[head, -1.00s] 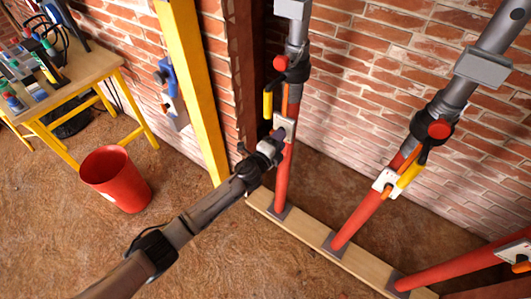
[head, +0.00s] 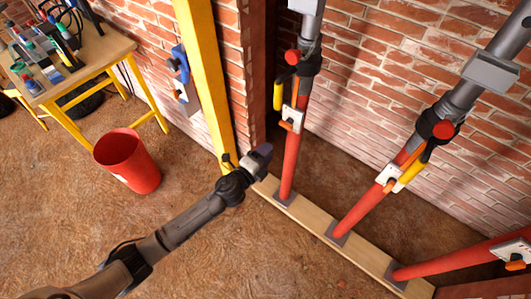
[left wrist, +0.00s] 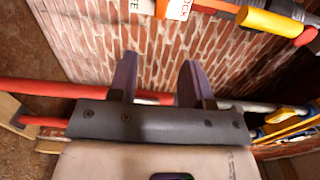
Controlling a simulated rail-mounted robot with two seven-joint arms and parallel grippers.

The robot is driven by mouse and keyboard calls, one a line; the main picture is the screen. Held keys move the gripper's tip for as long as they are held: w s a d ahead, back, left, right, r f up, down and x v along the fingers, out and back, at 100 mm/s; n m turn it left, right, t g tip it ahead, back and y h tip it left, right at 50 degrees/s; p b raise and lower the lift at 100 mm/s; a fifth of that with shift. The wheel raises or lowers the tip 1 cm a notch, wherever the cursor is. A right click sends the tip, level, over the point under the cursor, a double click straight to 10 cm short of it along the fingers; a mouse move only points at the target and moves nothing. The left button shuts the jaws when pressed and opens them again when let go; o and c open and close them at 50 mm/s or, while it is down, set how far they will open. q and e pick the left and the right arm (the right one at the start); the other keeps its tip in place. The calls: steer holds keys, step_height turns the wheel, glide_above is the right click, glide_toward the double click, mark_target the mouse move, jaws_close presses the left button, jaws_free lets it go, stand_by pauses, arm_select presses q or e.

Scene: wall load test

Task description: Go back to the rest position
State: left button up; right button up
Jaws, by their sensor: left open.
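My left gripper (head: 258,160) is in the middle of the head view, low in front of the leftmost red prop (head: 290,155) and apart from its tag. In the left wrist view its two dark fingers (left wrist: 158,80) stand apart with nothing between them, and the brick wall shows behind. The leftmost prop has a white tag (head: 292,118), a yellow handle (head: 278,97) and a red knob (head: 292,57). A middle prop (head: 362,212) and a right prop (head: 455,260) stand on the same wooden plank (head: 312,236). My right gripper is not in view.
A red bucket (head: 127,160) stands on the dirt floor at left. A yellow-legged table (head: 100,62) with bottles and tools is at the upper left. A yellow post (head: 203,75) rises by the brick wall (head: 395,70). Open floor (head: 215,260) lies around my left arm.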

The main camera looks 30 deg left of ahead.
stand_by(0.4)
arm_select(q)
steer(key=s+a+r+n+g+y, duration=0.2)
steer(key=s+a+n+g+y, duration=0.45)
steer(key=n, duration=0.75)
steer(key=s+d+n+g+h+p, duration=0.1)
steer(key=s+d+n+g+p, duration=0.15)
steer(key=s, duration=0.75)
steer(key=s+d+n+g+h+p, duration=0.1)
steer(key=s+d+g+p, duration=0.2)
steer(key=s, duration=0.7)
steer(key=s+d+n+g+h+p, duration=0.15)
steer(key=s+p, duration=0.25)
steer(key=s, duration=0.6)
step_height(320, 180, up, 38)
steer(key=p, duration=3.7)
steer(key=shift+a+y, duration=0.2)
steer(key=shift+y, duration=0.1)
steer(key=shift+w+f+g, duration=0.1)
steer(key=shift+g, duration=0.15)
